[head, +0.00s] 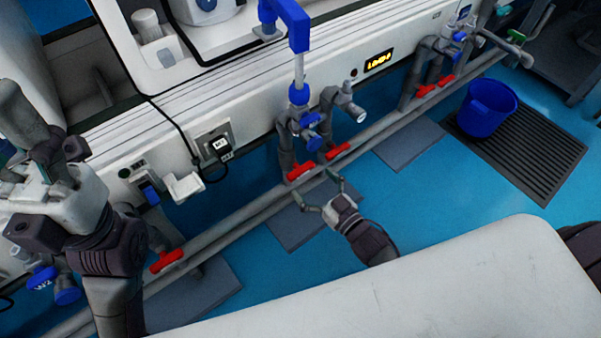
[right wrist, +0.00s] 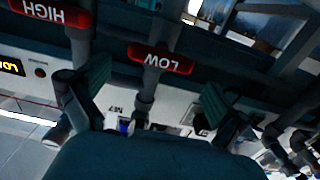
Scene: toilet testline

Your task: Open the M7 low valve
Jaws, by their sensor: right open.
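The red M7 low valve handle (head: 300,171) sits on the lower pipework at the middle of the head view. In the right wrist view the red handle marked LOW (right wrist: 160,60) shows upside down on its pipe. My right gripper (head: 316,189) is open and empty, just in front of and below that handle. In the right wrist view its two fingers (right wrist: 152,98) stand apart on either side of the LOW handle's pipe, with no visible contact. My left gripper (head: 42,150) is raised at the far left, away from the valve; its jaw opening is unclear.
The red HIGH handle (right wrist: 50,12) is close beside the LOW one; it also shows in the head view (head: 338,151). Blue taps (head: 312,130) sit above. Other red handles (head: 167,260) line the pipes. A blue bucket (head: 486,107) stands on a floor grate (head: 540,150).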

